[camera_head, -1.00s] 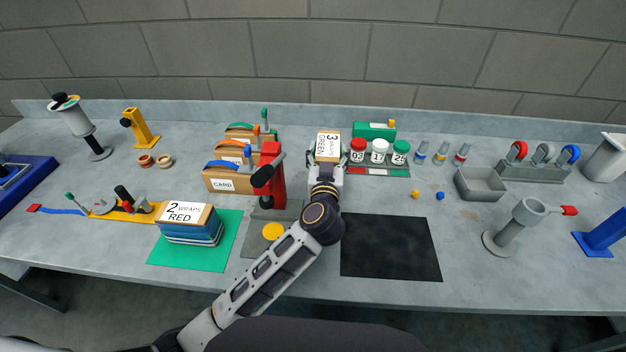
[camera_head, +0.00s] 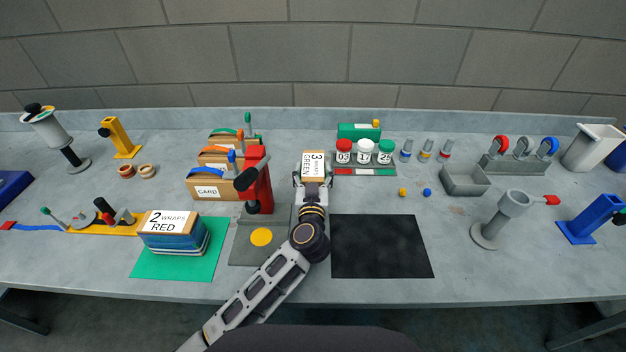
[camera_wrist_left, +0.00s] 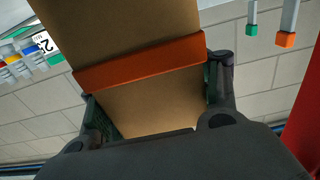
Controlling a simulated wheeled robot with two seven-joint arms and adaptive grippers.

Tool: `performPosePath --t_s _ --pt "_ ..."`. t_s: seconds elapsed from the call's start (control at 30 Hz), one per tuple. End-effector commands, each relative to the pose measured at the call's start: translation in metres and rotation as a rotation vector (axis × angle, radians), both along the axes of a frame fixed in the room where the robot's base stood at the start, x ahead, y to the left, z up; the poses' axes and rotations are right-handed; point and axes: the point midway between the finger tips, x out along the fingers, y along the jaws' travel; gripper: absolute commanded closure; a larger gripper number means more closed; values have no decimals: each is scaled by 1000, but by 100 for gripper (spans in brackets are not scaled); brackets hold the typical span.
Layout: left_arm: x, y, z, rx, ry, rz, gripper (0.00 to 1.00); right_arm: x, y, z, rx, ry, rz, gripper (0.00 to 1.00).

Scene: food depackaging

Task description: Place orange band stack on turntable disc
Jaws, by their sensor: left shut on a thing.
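My left gripper (camera_head: 313,184) is shut on a brown card stack (camera_head: 314,158) and holds it up near the middle of the bench. Its white label reads "3 WRAPS GREEN". In the left wrist view, a wide orange band (camera_wrist_left: 140,62) crosses the stack between the gripper fingers (camera_wrist_left: 155,100). A flat yellow disc (camera_head: 261,236) lies on a grey plate (camera_head: 246,254) to the lower left of the stack, apart from it. A grey disc (camera_head: 84,226) sits by the yellow tool at far left. I cannot tell which disc is the turntable. My right gripper is out of view.
A tall red post (camera_head: 258,188) stands just left of the held stack. A blue stack (camera_head: 172,243) labelled "2 WRAPS RED" sits on a green mat (camera_head: 150,267). Lidded jars (camera_head: 364,148) stand to the right. The black mat (camera_head: 380,246) is bare.

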Motion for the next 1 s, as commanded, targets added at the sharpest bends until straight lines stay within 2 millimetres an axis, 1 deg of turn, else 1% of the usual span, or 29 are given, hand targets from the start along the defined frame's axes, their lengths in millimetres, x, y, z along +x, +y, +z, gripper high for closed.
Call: performPosePath --t_s 0.1,0.2,0.67,0.7,0.87,1.0 --pt "0 0 -14 1 0 0 75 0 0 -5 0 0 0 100" --pt "0 0 -21 1 -2 0 75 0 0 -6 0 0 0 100" --pt "0 0 -24 -1 -2 -1 75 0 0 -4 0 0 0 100" --pt "0 0 -25 -1 0 0 36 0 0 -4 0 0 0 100" --pt "0 0 -25 -1 0 0 15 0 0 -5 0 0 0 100" --pt "0 0 -25 0 0 0 15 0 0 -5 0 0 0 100"
